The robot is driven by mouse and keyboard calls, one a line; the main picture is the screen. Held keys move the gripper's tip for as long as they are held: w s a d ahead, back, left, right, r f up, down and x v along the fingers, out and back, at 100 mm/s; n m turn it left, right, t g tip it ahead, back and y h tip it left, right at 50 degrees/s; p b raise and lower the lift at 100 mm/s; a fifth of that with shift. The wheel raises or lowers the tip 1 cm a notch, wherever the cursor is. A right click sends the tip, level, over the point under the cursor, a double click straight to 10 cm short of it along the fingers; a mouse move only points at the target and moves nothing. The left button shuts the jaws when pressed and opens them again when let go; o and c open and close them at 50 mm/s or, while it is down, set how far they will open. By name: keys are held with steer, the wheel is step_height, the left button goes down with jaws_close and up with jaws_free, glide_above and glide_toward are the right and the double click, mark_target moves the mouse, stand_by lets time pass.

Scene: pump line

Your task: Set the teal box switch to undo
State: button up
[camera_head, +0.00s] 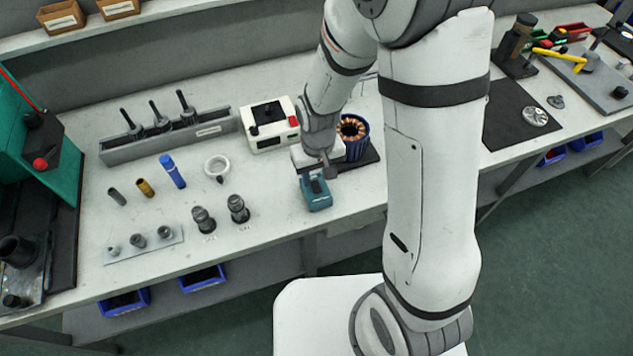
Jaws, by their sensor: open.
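The teal box (317,203) sits on the pale bench near its front edge, in the middle of the view. A dark part on its top is partly visible; the switch's position is too small to tell. My gripper (324,172) is right above and behind the box, pointing down. Its fingers are small here and partly merge with the box top, so I cannot tell whether they touch it. The gripper is open, and nothing is seen held in it.
A blue motor stator with copper windings (362,132) stands close behind the gripper. A white control box (268,128) with a red button is to the left. Two dark fittings (238,209) stand left of the teal box. Bench in front of the box is clear.

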mark_target(318, 191)
steer(key=shift+f, duration=2.6)
